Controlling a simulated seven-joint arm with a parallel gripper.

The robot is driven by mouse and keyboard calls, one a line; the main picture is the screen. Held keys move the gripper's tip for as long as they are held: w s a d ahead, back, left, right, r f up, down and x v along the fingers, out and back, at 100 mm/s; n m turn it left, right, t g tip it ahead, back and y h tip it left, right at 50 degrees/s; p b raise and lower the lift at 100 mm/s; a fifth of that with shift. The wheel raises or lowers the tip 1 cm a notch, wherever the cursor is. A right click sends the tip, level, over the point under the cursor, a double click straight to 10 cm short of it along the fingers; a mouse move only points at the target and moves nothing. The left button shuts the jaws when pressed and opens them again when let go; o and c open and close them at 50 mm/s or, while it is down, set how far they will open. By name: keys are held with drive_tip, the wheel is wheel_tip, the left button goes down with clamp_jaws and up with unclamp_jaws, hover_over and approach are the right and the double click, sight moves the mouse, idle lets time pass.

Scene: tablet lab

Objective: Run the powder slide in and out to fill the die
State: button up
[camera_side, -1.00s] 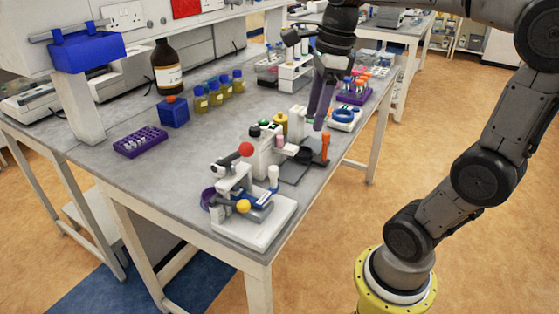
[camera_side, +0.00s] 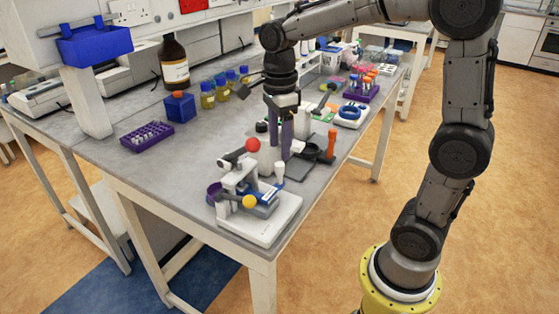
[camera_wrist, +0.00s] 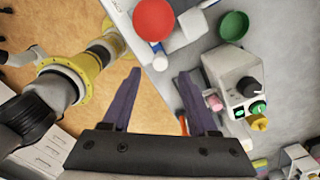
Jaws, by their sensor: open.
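The small tablet press stands on a white base (camera_side: 262,224) at the bench's front corner in the side view. It has a red ball (camera_side: 252,145) on its raised lever and a yellow knob (camera_side: 249,201) low at the front, next to a blue part (camera_side: 265,193) that looks like the powder slide. My gripper (camera_side: 280,152) is open and empty, fingers pointing down, above and behind the press. In the wrist view my gripper (camera_wrist: 160,74) is apart from the red ball (camera_wrist: 154,18); the yellow knob is not visible there.
A pale control box with a green button (camera_wrist: 257,107) stands beside the press. A purple rack (camera_side: 147,137) is at left. Bare bench lies left of the press.

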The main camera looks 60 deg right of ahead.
sight(280, 164)
drive_tip(key=shift+f, duration=2.7)
clamp_jaws()
drive_tip(key=shift+r, duration=0.1)
